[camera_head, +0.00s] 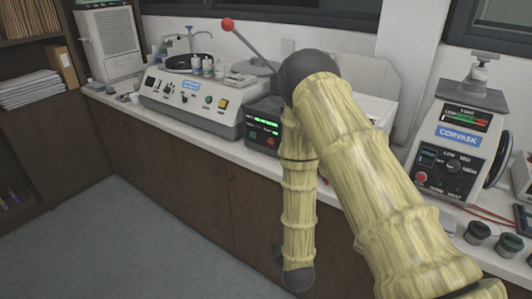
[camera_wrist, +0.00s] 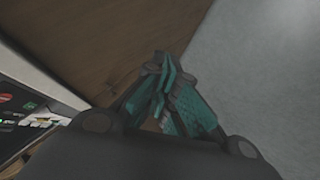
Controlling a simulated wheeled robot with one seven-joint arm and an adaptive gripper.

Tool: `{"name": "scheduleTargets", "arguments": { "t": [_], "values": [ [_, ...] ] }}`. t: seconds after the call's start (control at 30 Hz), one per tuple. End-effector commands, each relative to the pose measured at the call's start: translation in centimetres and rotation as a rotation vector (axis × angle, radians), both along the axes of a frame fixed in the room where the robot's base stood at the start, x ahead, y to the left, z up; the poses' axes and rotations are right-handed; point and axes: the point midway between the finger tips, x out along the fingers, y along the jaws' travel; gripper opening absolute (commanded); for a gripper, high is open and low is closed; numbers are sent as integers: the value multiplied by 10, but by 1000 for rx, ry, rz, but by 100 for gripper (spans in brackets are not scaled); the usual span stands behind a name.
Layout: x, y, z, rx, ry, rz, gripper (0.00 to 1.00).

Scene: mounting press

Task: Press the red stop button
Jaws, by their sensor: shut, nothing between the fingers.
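The press in the middle has a black front panel (camera_head: 262,128) with green display text and small red and green marks low on it. One small red mark (camera_head: 270,141) could be the stop button; it is too small to be certain. My arm hides the panel's right side. In the wrist view, a dark panel at the left edge carries a red mark (camera_wrist: 5,98) and a green mark (camera_wrist: 29,105). My gripper (camera_wrist: 163,65) is shut and empty, in front of the brown cabinet and off to the right of that panel. In the head view my arm hides most of the gripper.
A red-knobbed lever (camera_head: 227,24) rises behind the press. A grey polishing machine (camera_head: 190,103) stands left. A Corvask machine (camera_head: 455,150) with its own red button (camera_head: 421,177) stands right, near small jars (camera_head: 477,232). The floor (camera_head: 130,235) before the cabinets is clear.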

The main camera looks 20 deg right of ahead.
Motion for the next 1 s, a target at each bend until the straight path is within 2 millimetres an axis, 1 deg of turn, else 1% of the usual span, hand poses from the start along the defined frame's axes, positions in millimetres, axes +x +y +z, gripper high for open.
{"name": "scheduleTargets", "arguments": {
  "t": [0.03, 0.07, 0.1, 0.17, 0.2, 0.3, 0.4, 0.43, 0.5, 0.6, 1.0],
  "values": [
    [30, 0, 29, -70, -86, 42, 0],
    [45, 1, 45, -116, -133, 67, 0],
    [65, 1, 66, -181, -196, 97, 0],
    [91, 1, 98, -278, -284, 131, 0],
    [107, 1, 118, -342, -337, 147, 0],
    [136, 1, 165, -487, -448, 173, 0],
    [156, 0, 200, -599, -524, 180, 0],
    [159, 0, 208, -625, -541, 179, 0],
    [166, 0, 221, -671, -567, 180, 0],
    [170, 0, 231, -706, -588, 178, 0],
    [173, 0, 232, -711, -590, 178, 0]
  ]
}}
